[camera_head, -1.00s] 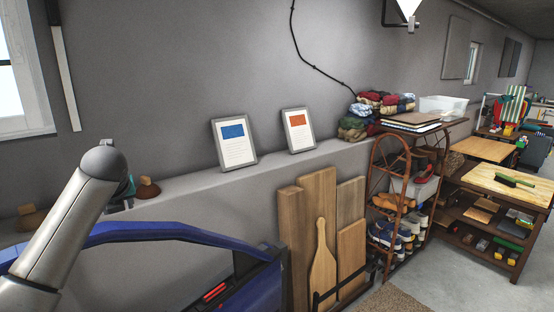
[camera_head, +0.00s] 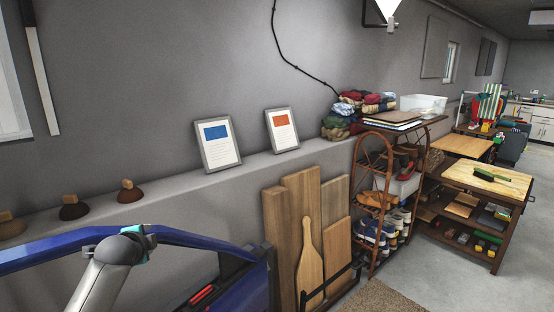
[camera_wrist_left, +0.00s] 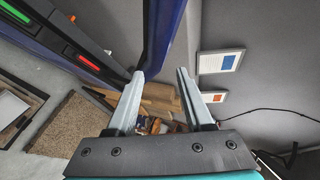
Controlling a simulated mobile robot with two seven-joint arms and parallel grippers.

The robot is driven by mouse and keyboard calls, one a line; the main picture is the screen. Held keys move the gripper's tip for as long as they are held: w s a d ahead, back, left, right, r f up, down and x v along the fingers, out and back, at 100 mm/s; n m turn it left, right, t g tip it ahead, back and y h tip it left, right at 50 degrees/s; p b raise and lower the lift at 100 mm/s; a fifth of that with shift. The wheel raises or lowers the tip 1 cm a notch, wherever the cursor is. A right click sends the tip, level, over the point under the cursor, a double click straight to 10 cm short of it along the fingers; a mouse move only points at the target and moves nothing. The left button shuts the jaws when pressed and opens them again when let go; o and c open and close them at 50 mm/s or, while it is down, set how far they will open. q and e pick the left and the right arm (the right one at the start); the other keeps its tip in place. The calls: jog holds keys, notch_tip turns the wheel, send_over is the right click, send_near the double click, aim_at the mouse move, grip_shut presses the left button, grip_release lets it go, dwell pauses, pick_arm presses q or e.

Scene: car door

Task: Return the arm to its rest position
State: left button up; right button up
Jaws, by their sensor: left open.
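My left arm (camera_head: 105,275) comes in from the bottom left in the head view, in front of the blue car door (camera_head: 240,285). Its gripper is outside that view. In the left wrist view my left gripper (camera_wrist_left: 160,75) is open, with nothing between its fingers. The blue door frame (camera_wrist_left: 160,35) runs close behind the left finger in that picture; I cannot tell whether they touch. The door's dark inner panel with a red strip (camera_wrist_left: 88,62) is at upper left. My right gripper is in neither view.
Wooden boards (camera_head: 300,215) lean on the wall ledge behind the door. Two framed pictures (camera_head: 218,145) and several small brown objects (camera_head: 127,190) stand on the ledge. A shoe rack (camera_head: 375,215) and a workbench (camera_head: 485,185) are on the right. Grey floor (camera_head: 430,275) there is clear.

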pick_arm(q)
jog(key=w+d+r+n+t+h, duration=0.25)
jog(key=r+n+t, duration=0.45)
jog(key=r+n, duration=0.4)
jog(key=s+d+f+g+b, duration=0.1)
jog(key=s+f+g+b, duration=0.15)
jog(key=f, duration=1.25)
jog(key=s+d+f+g+b, duration=0.1)
jog(key=s+f+g+b, duration=0.2)
jog(key=f, duration=1.1)
jog(key=s+d+f+g+b, duration=0.1)
jog(key=s+f+g+b, duration=0.1)
jog(key=s+f, duration=0.7)
jog(key=s+d+f+g+b, duration=0.2)
jog(key=s+f, duration=0.3)
jog(key=f, duration=0.9)
jog(key=s+d+f+g+b, duration=0.3)
jog(key=s+f+g+b, duration=0.15)
jog(key=s+f, duration=1.35)
jog(key=s+d+f+g+b, duration=0.1)
jog(key=s+f, duration=0.3)
jog(key=s, duration=0.8)
jog(key=s+d+f+g+b, duration=0.2)
jog(key=s+f+b, duration=0.1)
jog(key=s, duration=0.9)
jog(key=shift+s+f+n+g, duration=0.35)
jog(key=shift+f+n+g, duration=0.05)
jog(key=shift+f, duration=0.4)
jog(key=shift+s+h, duration=0.1)
jog(key=shift+h, duration=0.15)
